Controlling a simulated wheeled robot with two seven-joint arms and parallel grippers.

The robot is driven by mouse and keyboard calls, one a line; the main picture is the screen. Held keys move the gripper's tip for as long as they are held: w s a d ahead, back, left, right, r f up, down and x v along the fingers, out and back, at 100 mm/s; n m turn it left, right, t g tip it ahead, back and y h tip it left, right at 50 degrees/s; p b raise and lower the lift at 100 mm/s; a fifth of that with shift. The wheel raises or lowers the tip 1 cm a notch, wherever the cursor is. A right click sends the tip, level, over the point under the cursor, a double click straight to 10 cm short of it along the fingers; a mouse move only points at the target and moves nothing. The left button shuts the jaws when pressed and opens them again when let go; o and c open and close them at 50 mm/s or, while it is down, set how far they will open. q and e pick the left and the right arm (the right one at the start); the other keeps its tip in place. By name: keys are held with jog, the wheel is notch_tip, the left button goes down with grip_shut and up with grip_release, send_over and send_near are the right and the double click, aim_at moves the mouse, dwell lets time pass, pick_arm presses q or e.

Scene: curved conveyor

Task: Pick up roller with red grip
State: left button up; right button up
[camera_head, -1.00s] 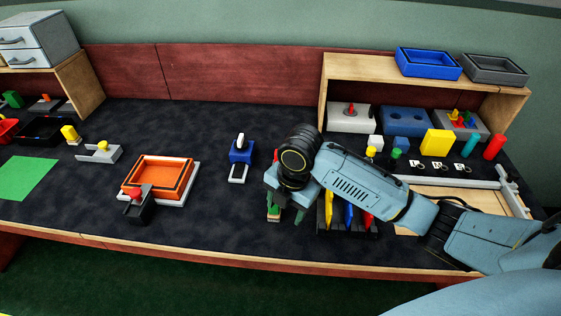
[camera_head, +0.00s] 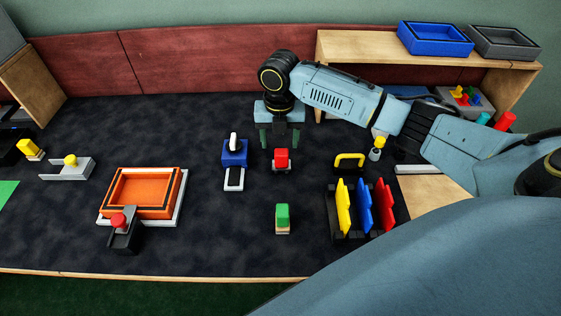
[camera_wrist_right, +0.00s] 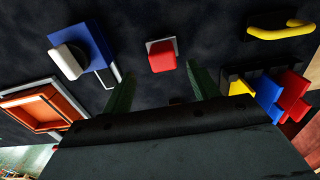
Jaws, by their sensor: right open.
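The roller with the red grip (camera_head: 281,158) stands on the dark mat right of the blue block with the white knob. Its red grip sits over a small grey body. My right gripper (camera_head: 280,138) points down just behind it in the head view, with its green fingers apart and nothing between them. In the right wrist view the red grip (camera_wrist_right: 161,55) lies beyond the gap between the open fingers (camera_wrist_right: 161,85), not visibly touched. My left gripper is in neither view.
The blue block with a white knob (camera_head: 235,153) is to the left. A green-topped block (camera_head: 282,216) is in front. A yellow handle (camera_head: 349,161) and a rack of yellow, blue and red pieces (camera_head: 363,208) are on the right. An orange tray (camera_head: 146,190) is further left.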

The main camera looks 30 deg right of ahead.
aim_at(281, 151)
notch_tip(281, 151, down, 3)
jog(key=shift+r, duration=0.1)
jog(key=f, duration=0.2)
jog(key=f+b, duration=0.1)
jog(key=shift+s+d+f, duration=0.15)
jog(key=shift+d+f, duration=0.05)
jog(key=shift+f, duration=0.4)
jog(key=shift+c, duration=0.8)
jog(key=c, duration=0.7)
jog(key=shift+c, duration=1.3)
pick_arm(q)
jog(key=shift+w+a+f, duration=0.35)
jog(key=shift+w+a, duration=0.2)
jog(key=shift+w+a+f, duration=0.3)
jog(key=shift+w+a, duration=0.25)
